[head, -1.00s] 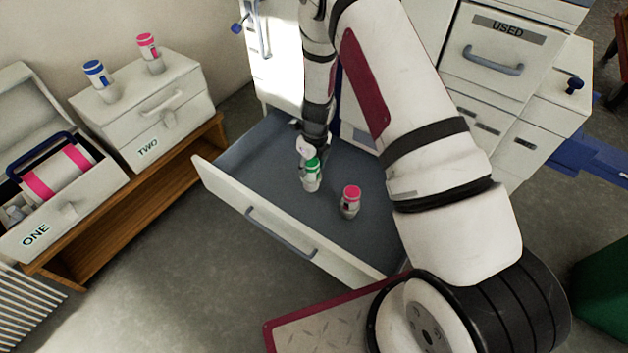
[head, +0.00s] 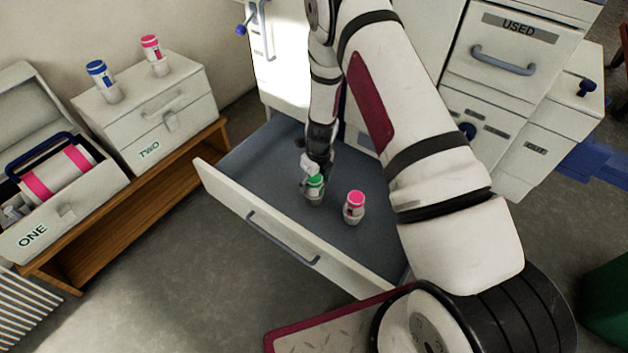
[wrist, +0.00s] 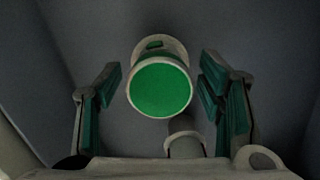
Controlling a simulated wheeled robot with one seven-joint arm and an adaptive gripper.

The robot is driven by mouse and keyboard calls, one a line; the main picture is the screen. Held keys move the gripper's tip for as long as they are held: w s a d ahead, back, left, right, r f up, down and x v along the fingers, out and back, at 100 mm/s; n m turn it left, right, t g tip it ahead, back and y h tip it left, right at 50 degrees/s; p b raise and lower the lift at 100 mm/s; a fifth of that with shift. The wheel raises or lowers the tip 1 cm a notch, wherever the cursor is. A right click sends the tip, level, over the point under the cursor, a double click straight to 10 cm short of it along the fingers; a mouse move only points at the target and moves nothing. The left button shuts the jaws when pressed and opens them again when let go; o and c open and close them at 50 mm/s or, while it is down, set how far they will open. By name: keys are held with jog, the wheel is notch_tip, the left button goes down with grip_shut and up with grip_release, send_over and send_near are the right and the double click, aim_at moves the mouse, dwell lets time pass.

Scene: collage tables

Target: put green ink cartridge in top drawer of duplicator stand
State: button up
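The green-capped ink cartridge (head: 314,190) is inside the pulled-out drawer (head: 262,232) of the white cabinet. Its round green top also shows in the wrist view (wrist: 160,88). My gripper (head: 316,168) is over it, pointing down into the drawer. In the wrist view my gripper (wrist: 163,88) has its green-padded fingers spread, one on each side of the cartridge, with gaps showing on both sides. A pink-capped cartridge (head: 354,207) stands in the drawer to the right. The cartridge's base contact is hard to tell.
Boxes ONE (head: 45,225) and TWO (head: 165,125) stand on a wooden bench (head: 135,200) at left; blue (head: 103,82) and pink (head: 154,55) cartridges top TWO. A USED drawer (head: 505,55) is shut at right. The drawer floor left of the gripper is clear.

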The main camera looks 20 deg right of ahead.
jog(key=s+a+r+n+y+p, duration=0.1)
jog(key=s+r+n+p, duration=0.15)
jog(key=r, duration=1.05)
jog(key=s+a+r+n+p, duration=0.15)
jog(key=r+n, duration=0.25)
jog(key=r, duration=0.9)
jog(key=s+a+r+n+y, duration=0.1)
jog(key=s+r+n, duration=0.3)
jog(key=r, duration=0.3)
jog(key=s+a+r+n, duration=0.1)
jog(key=s+r+n, duration=0.35)
jog(key=r, duration=0.25)
jog(key=s+d+r+n+h, duration=0.1)
jog(key=s+r+n, duration=0.2)
jog(key=s, duration=0.6)
jog(key=s+d+r+n, duration=0.2)
jog(key=s+r+n, duration=0.1)
jog(key=s+n, duration=0.4)
jog(key=s+d+r+n+g+h, duration=0.1)
jog(key=s+r+n, duration=0.2)
jog(key=s, duration=1)
jog(key=n+p, duration=0.1)
jog(key=n, duration=0.1)
jog(key=shift+d+r+n+h, duration=0.15)
jog(key=shift+r+n+h, duration=0.15)
jog(key=shift+r+n, duration=0.1)
